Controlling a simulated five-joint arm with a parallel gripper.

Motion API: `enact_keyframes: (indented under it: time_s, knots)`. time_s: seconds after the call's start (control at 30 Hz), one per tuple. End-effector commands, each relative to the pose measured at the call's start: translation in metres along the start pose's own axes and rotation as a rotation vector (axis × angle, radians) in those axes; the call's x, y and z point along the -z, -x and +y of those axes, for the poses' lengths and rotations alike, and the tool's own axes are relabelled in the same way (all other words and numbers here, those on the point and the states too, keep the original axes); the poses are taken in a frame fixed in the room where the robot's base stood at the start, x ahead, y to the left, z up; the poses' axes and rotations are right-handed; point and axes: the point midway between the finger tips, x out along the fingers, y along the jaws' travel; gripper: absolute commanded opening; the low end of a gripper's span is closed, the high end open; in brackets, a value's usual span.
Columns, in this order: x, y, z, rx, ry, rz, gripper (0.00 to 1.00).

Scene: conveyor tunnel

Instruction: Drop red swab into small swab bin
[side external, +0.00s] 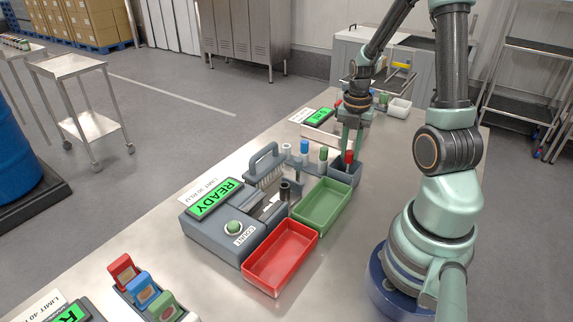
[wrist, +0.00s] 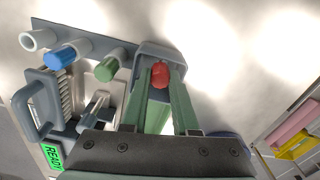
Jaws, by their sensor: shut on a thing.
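The red swab (side external: 349,157) is held between the fingertips of my gripper (side external: 351,150). In the wrist view the round red top of the swab (wrist: 160,75) shows between the two green fingers (wrist: 167,88). The small swab bin (side external: 345,174) is a dark grey open box at the end of the rack, and the swab is at its opening. In the wrist view the bin rim (wrist: 168,47) shows behind the fingers. The lower end of the swab is hidden, so I cannot tell whether it touches the bin.
A green tray (side external: 343,212) and a red tray (side external: 311,249) lie in front. A brush with a handle (side external: 265,158) stands left.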

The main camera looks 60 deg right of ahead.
Motion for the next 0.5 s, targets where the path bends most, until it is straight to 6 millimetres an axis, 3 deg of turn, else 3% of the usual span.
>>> enact_keyframes:
  time_s: [0.23,0.27,0.33,0.37,0.5]
  knots:
    - [0.0,-0.001,0.0001,0.0,0.0,0.0,0.0]
    - [0.0,-0.0009,0.0001,0.0,0.0,0.0,0.31]
    - [0.0,-0.0008,0.0001,0.0,0.0,0.0,0.58]
    - [0.0,-0.0008,0.0001,0.0,0.0,0.0,0.63]
    - [0.0,-0.0007,0.0001,0.0,0.0,0.0,0.63]
